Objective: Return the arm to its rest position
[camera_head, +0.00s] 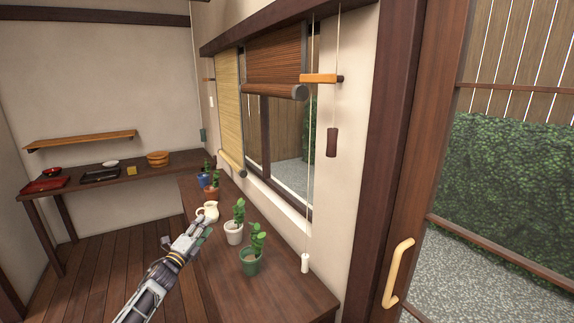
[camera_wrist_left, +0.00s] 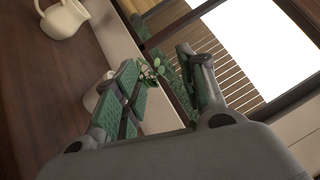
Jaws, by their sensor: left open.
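My left arm comes in from the lower left in the head view. Its gripper (camera_head: 192,236) is over the left edge of the plant counter (camera_head: 230,289), near a cream jug (camera_head: 208,211) and a white pot with a plant (camera_head: 234,231). In the left wrist view the left gripper (camera_wrist_left: 163,85) has its two green-padded fingers apart, with nothing held between them. A plant's leaves and a pale pot show behind the fingers, partly hidden. The cream jug (camera_wrist_left: 63,20) is at the upper left there. My right gripper is in neither view.
A green pot (camera_head: 251,262) stands nearest on the counter; a brown pot (camera_head: 212,192) and a blue pot (camera_head: 203,180) stand farther back. Blinds with cords hang at the window on the right. A side table (camera_head: 125,172) with trays stands at the back left. The wooden floor (camera_head: 105,235) is clear.

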